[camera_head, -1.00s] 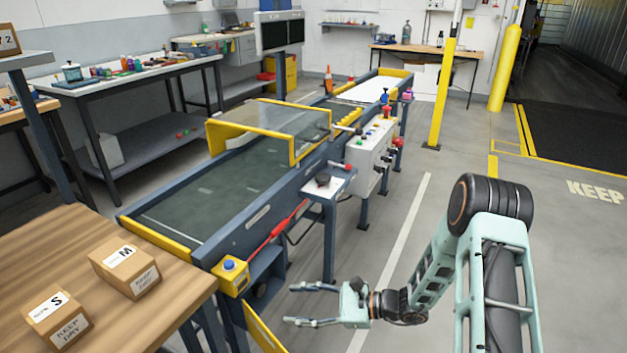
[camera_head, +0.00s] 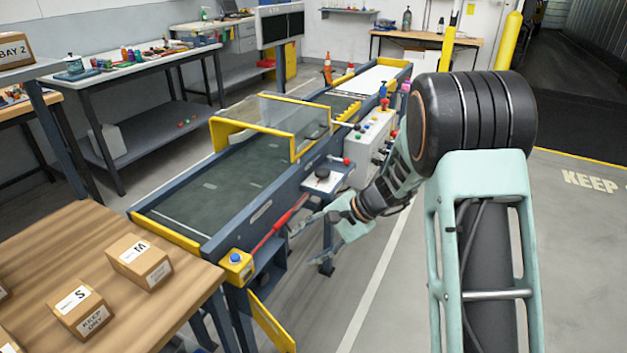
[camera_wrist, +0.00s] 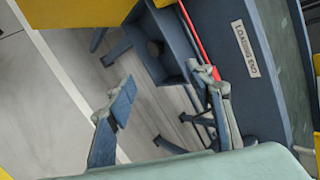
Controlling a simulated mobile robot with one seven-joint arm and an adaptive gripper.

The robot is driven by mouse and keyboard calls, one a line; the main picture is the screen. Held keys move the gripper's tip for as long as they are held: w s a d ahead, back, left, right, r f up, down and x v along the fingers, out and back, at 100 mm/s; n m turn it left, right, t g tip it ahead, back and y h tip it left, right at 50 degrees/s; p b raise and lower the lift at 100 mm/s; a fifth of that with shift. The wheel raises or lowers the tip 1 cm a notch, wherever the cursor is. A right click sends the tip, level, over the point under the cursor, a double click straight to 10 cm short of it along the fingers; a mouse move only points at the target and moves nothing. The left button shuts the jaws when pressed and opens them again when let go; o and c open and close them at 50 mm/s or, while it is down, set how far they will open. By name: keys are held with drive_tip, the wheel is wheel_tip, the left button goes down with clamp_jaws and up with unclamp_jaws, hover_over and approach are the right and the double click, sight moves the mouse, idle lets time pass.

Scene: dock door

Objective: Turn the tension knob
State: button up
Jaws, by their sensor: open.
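A conveyor (camera_head: 215,190) with a blue frame runs back from the table. A black round knob (camera_head: 322,173) sits on a small grey plate at its right side. In the wrist view another dark round knob-like part (camera_wrist: 155,48) sits inside a blue bracket below the conveyor side. I cannot tell which is the tension knob. My gripper (camera_head: 301,245) is open and empty beside the conveyor's right side, below the plate. In the wrist view my gripper's fingers (camera_wrist: 162,77) are spread, with the bracket beyond the tips and the right finger near the red bar.
A red bar (camera_head: 275,228) slopes along the conveyor side. A yellow box with a blue button (camera_head: 236,262) is at the near corner. A control box (camera_head: 368,143) stands farther back. A wooden table (camera_head: 70,245) with cartons is at left. Open floor lies right.

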drive_tip(key=w+d+r+n+t+h+p, duration=0.1)
drive_tip(key=w+r+n+t+h+p, duration=0.1)
drive_tip(key=r, duration=1.3)
drive_tip(key=shift+w+r+n+t+p, duration=0.15)
drive_tip(key=shift+w+n+t+p, duration=0.2)
drive_tip(key=shift+w+n+t, duration=0.35)
drive_tip(key=shift+w+d, duration=0.1)
drive_tip(key=shift+w, duration=0.05)
